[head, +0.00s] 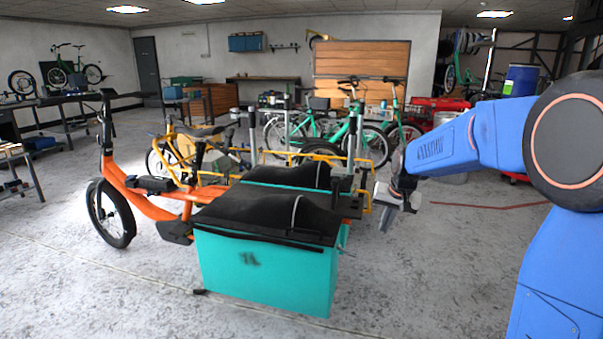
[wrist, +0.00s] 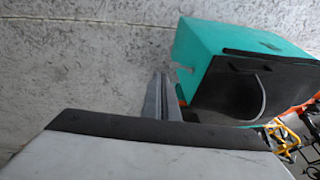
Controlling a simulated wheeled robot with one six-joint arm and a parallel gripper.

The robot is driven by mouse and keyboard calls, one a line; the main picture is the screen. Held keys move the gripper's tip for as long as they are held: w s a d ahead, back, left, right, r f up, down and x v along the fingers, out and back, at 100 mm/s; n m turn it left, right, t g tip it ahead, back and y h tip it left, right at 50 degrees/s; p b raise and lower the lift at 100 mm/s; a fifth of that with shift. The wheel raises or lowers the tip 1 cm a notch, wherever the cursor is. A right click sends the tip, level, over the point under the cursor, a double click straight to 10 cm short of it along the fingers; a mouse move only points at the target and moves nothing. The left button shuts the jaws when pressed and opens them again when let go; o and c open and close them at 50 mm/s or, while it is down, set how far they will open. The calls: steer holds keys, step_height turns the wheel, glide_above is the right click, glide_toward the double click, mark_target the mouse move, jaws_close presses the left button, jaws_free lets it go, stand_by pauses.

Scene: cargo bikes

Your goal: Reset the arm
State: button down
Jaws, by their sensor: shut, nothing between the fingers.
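My arm (head: 450,148) is blue and reaches in from the right of the head view. My gripper (head: 388,220) hangs at its end, pointing down, just right of the teal cargo box. In the wrist view my gripper (wrist: 165,84) shows as two grey fingers lying together, with nothing between them. The teal cargo box (head: 262,272) has a black cover and belongs to an orange cargo bike (head: 150,205). In the wrist view the box (wrist: 205,48) is right of the fingers. Whether they touch it I cannot tell.
A second black-covered teal box (head: 290,175) stands behind the first. Green bikes (head: 345,130) and a wooden panel (head: 365,65) are farther back. A blue barrel (head: 520,80) stands at the back right. The concrete floor (head: 430,270) in front of my arm is clear.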

steer(key=s+r+n, duration=0.1)
steer(key=s+r, duration=0.4)
steer(key=s, duration=0.7)
steer(key=s+f+n, duration=0.1)
steer(key=s, duration=1.4)
steer(key=s+f+n, duration=0.1)
steer(key=s+f, duration=0.1)
steer(key=s, duration=1.3)
steer(key=shift+a+f+n+t+h, duration=0.25)
steer(key=shift+n+t+h, duration=0.05)
steer(key=shift+n+h, duration=0.1)
steer(key=c, duration=2.4)
jaws_free()
steer(key=shift+c, duration=0.2)
